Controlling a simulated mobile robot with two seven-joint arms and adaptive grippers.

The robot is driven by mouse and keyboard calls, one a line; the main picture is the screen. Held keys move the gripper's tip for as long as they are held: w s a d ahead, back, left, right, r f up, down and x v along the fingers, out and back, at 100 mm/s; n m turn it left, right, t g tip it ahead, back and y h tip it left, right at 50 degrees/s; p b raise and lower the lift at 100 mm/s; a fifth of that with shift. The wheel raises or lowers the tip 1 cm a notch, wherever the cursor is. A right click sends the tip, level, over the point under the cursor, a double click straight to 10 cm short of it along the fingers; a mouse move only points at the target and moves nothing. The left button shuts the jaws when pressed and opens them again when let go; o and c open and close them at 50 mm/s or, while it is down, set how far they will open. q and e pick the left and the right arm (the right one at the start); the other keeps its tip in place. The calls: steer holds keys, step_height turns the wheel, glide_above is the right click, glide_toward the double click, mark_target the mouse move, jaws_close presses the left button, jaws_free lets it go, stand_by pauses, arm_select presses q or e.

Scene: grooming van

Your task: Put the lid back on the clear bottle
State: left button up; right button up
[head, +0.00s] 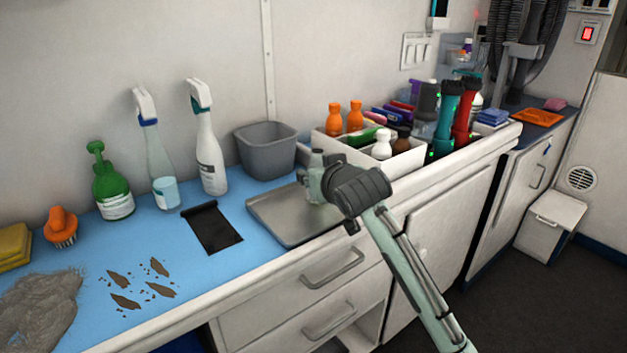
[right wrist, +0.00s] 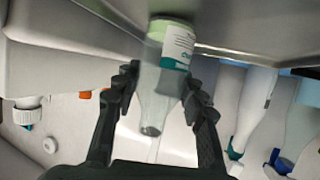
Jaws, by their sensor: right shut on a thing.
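The clear bottle (right wrist: 162,85) has a white and teal label and a narrow neck with a dark tip. I see no lid on it. In the head view the bottle (head: 317,160) is upright over the metal tray (head: 282,228), partly hidden by my right gripper. My right gripper (right wrist: 158,88) is shut on the bottle's body, one finger on each side. In the head view my right gripper (head: 325,182) reaches it from the front right. I cannot tell whether its base touches the tray. I cannot make out the lid with certainty. My left gripper is not in view.
A grey bin (head: 266,152) stands behind the tray. The white caddy (head: 405,160) with several bottles is to the right. Two spray bottles (head: 207,150), a green pump bottle (head: 112,188) and a black strip (head: 213,230) are to the left. Brown debris lies on the blue mat (head: 185,285).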

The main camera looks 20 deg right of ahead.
mark_target(318, 151)
steer(key=shift+c, duration=0.9)
step_height(318, 151, up, 10)
steer(key=shift+r, duration=0.1)
steer(key=o, duration=0.6)
jaws_close()
